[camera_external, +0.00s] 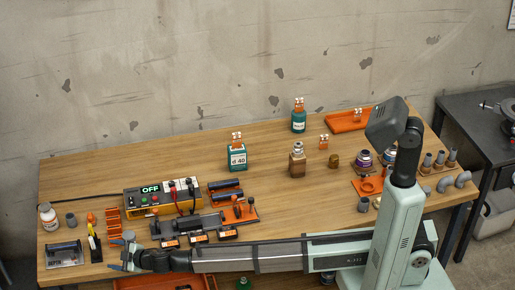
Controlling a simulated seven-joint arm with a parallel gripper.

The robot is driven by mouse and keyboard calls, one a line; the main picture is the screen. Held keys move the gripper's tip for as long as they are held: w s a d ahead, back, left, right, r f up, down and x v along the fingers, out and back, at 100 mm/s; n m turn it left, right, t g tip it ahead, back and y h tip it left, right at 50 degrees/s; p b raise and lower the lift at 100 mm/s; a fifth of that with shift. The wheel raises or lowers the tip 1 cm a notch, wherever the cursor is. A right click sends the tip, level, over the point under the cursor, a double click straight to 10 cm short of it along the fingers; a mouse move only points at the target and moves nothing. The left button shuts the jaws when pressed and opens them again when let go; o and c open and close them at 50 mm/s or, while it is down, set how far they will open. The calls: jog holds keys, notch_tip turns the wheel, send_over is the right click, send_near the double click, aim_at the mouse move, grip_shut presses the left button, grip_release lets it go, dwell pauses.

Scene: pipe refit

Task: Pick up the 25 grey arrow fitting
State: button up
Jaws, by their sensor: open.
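My gripper (119,254) is at the far left end of my arm, low over the front left of the wooden table, open with nothing visible between its fingers. Several small grey fittings are in view. A grey cylinder (71,219) stands at the left, up and left of my gripper and apart from it. Grey elbows (445,184) lie at the right end of the table. Another small grey piece (364,204) stands near my arm's upright link. Markings are too small to read, so I cannot tell which is the 25 grey arrow fitting.
A white bottle (47,217), a clear box (64,254) and a black-and-yellow holder (95,246) stand near my gripper. A control box (162,198) reading OFF and a dark clamp-like fixture (187,224) lie right of it. The table's (110,170) back left is clear.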

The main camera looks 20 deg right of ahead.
aim_at(128, 235)
jog(key=w+d+r+m+h, duration=0.6)
jog(key=w+r+h, duration=0.1)
jog(key=w, duration=0.4)
jog(key=s+r+n+g+h, duration=0.1)
jog(key=g, duration=0.1)
jog(key=s+r+n+g+h, duration=0.1)
jog(key=n+g, duration=0.1)
jog(key=g, duration=0.1)
jog(key=s+a+r+n+g+h, duration=0.1)
jog(key=g+h, duration=0.1)
jog(key=g, duration=0.1)
jog(key=shift+n, duration=0.4)
jog(key=shift+s+d+r+n+g+h, duration=0.15)
jog(key=shift+s+r+n+g+h, duration=0.2)
jog(key=shift+g, duration=0.15)
notch_tip(128, 235, down, 8)
jog(key=shift+f, duration=0.1)
jog(key=shift+w+d+f, duration=0.1)
jog(key=shift+w+f, duration=0.1)
jog(key=shift+f, duration=1.2)
jog(key=shift+w+f, duration=0.15)
jog(key=shift+f, duration=1.2)
jog(key=c, duration=1.2)
